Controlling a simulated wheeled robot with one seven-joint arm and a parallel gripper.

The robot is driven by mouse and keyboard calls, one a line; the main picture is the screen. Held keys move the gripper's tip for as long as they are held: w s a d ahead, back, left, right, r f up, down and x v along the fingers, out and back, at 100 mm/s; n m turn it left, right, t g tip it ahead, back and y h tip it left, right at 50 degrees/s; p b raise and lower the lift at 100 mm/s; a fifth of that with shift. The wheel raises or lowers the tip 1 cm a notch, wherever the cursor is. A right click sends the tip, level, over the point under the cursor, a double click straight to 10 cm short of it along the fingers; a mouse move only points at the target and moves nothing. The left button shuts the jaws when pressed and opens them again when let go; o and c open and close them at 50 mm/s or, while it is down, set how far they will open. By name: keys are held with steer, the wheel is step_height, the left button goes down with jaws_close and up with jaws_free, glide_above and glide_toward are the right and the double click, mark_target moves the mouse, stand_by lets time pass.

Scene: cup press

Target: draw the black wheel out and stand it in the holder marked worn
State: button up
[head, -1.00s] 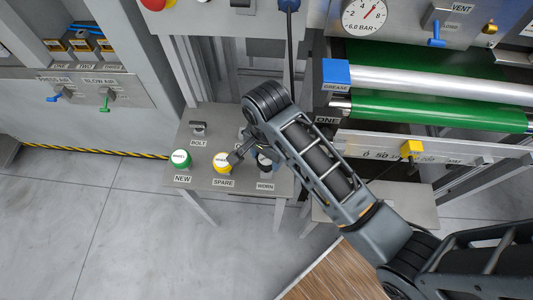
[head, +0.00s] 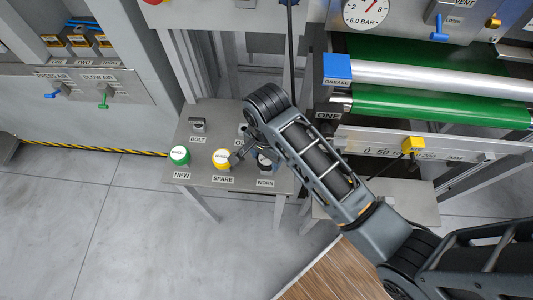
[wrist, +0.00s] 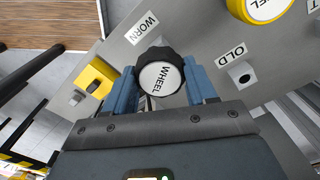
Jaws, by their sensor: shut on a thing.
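The black wheel (wrist: 160,78), with a white face marked WHEEL, is between the two blue fingers of my gripper (wrist: 163,76) in the wrist view, and they are shut on it. In the head view the wheel (head: 264,160) shows just above the WORN label (head: 265,183), partly hidden by my arm. In the wrist view the WORN label (wrist: 142,27) lies just beyond the wheel. The wheel covers whatever is beneath it, so I cannot tell whether it is seated in the worn holder. The OLD holder (wrist: 243,75) stands empty.
The yellow spare wheel (head: 222,159) stands close to the left of my gripper. The green new wheel (head: 180,155) is farther left, and the bolt (head: 198,125) is behind them on the grey table (head: 215,112). The roller machine (head: 440,85) is at the right.

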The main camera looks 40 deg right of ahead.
steer(key=shift+f, duration=0.65)
steer(key=o, duration=1.2)
steer(key=shift+o, duration=0.2)
steer(key=shift+r+b, duration=0.3)
steer(key=shift+r, duration=3.65)
